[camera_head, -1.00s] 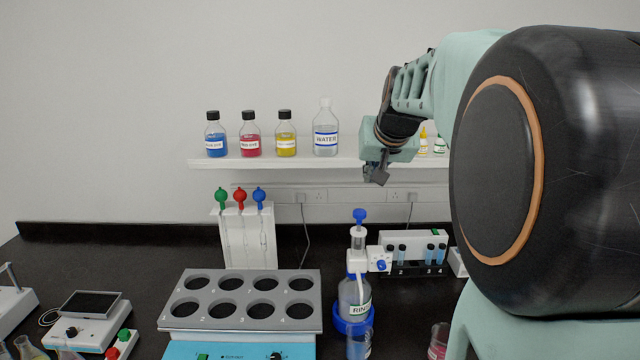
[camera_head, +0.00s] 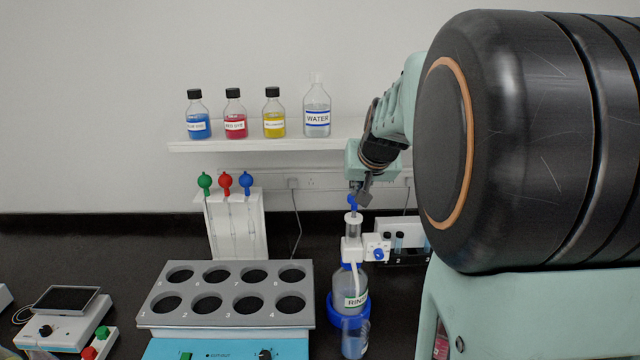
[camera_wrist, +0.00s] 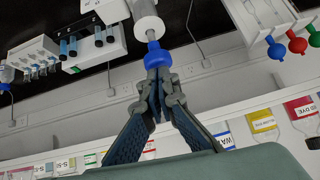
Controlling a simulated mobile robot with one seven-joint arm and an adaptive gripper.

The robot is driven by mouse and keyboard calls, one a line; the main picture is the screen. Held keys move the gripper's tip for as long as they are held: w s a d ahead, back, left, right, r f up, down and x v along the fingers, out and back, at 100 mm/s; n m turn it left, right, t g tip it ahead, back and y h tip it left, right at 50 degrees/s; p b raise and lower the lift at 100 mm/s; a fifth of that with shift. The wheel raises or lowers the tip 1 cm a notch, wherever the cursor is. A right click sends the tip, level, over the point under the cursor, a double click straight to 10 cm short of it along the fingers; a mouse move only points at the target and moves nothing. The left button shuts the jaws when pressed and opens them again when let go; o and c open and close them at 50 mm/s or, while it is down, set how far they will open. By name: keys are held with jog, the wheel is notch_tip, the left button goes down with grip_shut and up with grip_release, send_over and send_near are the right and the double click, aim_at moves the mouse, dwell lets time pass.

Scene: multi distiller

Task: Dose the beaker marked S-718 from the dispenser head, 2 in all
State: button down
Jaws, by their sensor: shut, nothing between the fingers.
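The dispenser head (camera_head: 354,248) is white with a blue top knob (camera_head: 352,203) and sits on a clear bottle (camera_head: 353,283) whose label begins "RIN". A clear beaker with bluish contents (camera_head: 355,338) stands in front of the bottle, low in the head view. I cannot read S-718 on it. My gripper (camera_head: 361,193) is shut and empty, pointing down at the top of the knob. In the wrist view its closed fingertips (camera_wrist: 157,68) overlap the blue knob (camera_wrist: 157,54). I cannot tell whether they touch it.
A grey rack with round holes (camera_head: 225,313) stands left of the dispenser. Behind it is a white stand with green, red and blue-topped pipettes (camera_head: 237,225). A shelf (camera_head: 250,146) holds several bottles above. A tube rack (camera_head: 412,250) stands close to the right. My arm hides the far right.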

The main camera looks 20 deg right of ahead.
jog(key=shift+s+r, duration=0.1)
notch_tip(320, 180, down, 3)
jog(key=b, duration=0.3)
jog(key=shift+r, duration=0.1)
dwell(0.4)
